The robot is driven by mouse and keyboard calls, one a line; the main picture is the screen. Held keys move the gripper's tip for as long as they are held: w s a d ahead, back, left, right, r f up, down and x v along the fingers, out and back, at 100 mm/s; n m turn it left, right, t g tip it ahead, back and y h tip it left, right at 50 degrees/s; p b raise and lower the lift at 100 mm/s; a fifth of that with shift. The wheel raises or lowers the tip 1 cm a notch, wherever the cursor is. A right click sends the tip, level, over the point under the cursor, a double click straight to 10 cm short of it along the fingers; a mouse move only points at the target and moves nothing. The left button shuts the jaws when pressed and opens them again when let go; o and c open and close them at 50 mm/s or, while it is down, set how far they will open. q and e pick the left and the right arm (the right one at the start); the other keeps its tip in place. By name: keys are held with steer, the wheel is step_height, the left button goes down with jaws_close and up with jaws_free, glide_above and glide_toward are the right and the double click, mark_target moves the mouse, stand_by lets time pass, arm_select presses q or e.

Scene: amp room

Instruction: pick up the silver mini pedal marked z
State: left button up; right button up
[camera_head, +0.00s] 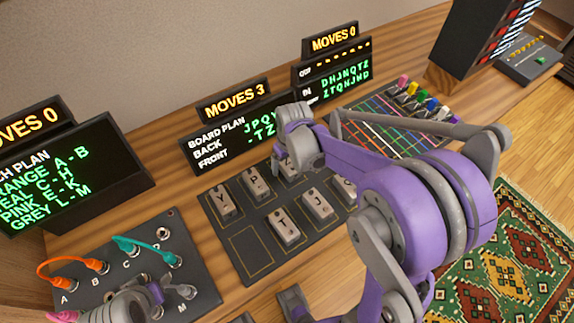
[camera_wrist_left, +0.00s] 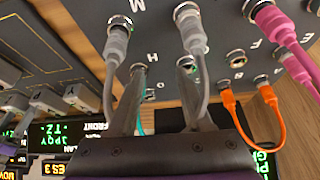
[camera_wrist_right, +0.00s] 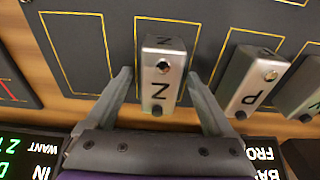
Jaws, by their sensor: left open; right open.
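The silver mini pedal marked Z (camera_wrist_right: 159,82) sits upright on the dark pedal board (camera_wrist_right: 200,30) in the right wrist view. My right gripper (camera_wrist_right: 158,74) is open, with one finger on each side of the pedal; I cannot tell whether they touch it. My left gripper (camera_wrist_left: 161,72) is open in the left wrist view, over the patch panel (camera_wrist_left: 270,15) near a grey cable (camera_wrist_left: 118,50) with two plugs. I see nothing held in it.
Pedal P (camera_wrist_right: 255,82) stands beside Z. Pedals Y (camera_head: 223,201), T (camera_head: 286,228) and J (camera_head: 317,204) also stand on the board, with an empty outlined slot (camera_head: 250,251) at front left. Display signs (camera_head: 235,127) rise behind the board. A coloured-line panel (camera_head: 385,132) lies right.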

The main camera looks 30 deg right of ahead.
steer(key=shift+f, duration=0.15)
steer(key=shift+c, duration=0.3)
jaws_close()
stand_by(0.3)
